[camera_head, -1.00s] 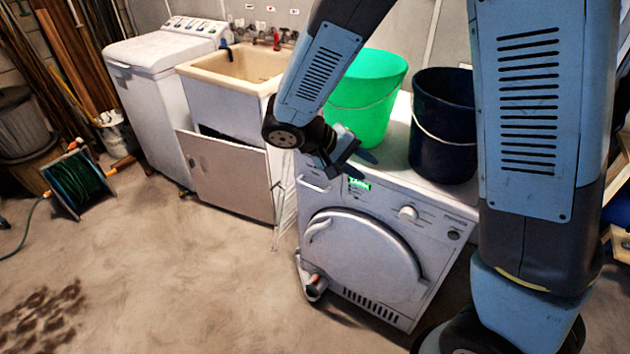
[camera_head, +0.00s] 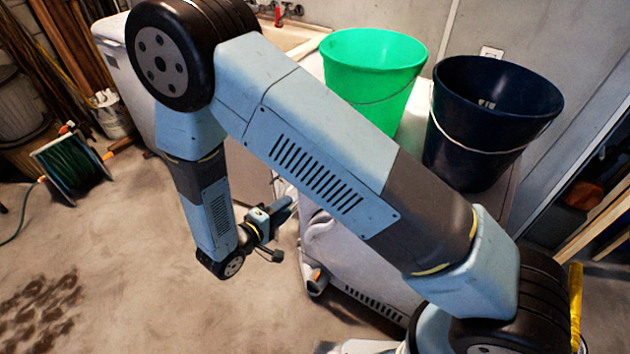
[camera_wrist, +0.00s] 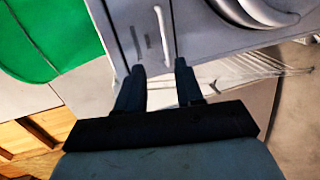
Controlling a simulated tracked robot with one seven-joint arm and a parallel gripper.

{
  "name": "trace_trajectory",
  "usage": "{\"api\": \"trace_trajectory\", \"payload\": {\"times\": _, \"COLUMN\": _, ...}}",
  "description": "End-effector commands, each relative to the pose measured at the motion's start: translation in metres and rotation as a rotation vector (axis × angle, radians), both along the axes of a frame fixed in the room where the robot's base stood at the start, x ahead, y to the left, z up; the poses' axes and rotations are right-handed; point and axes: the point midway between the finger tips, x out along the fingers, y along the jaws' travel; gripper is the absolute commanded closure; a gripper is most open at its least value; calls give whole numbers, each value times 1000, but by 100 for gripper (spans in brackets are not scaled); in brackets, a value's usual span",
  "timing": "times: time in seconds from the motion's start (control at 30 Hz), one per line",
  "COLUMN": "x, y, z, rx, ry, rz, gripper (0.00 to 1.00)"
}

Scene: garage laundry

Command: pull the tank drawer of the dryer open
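The white dryer (camera_head: 322,250) stands right of my gripper (camera_head: 279,230) in the head view, largely covered by my arm, which hides its tank drawer there. In the wrist view the dryer front (camera_wrist: 205,30) fills the upper middle. A pale upright bar handle (camera_wrist: 163,32), apparently the tank drawer's, lies ahead of my gripper (camera_wrist: 160,66). Its lower end shows near the gap between the two fingertips. My fingers are apart with nothing visibly held; whether they touch the handle I cannot tell. The round door's rim (camera_wrist: 262,12) shows at the upper right.
A green bucket (camera_head: 370,75) and a dark blue bucket (camera_head: 490,110) stand on the dryer top. A white wire rack (camera_wrist: 240,75) stands beside the dryer. A hose reel (camera_head: 70,165) sits far left. The floor (camera_head: 130,270) at front left is clear.

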Motion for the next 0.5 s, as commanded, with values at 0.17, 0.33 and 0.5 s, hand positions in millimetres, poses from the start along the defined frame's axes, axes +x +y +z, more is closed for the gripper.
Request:
{"api": "trace_trajectory", "payload": {"times": 0.17, "x": -3, "y": 4, "z": -12, "rx": -2, "ry": -13, "rz": 33, "gripper": 63}}
{"api": "trace_trajectory", "payload": {"times": 0.33, "x": 12, "y": -6, "z": -16, "rx": -1, "ry": -14, "rz": 23, "gripper": 63}}
{"api": "trace_trajectory", "payload": {"times": 0.5, "x": 36, "y": -22, "z": -21, "rx": -3, "ry": -14, "rz": 17, "gripper": 63}}
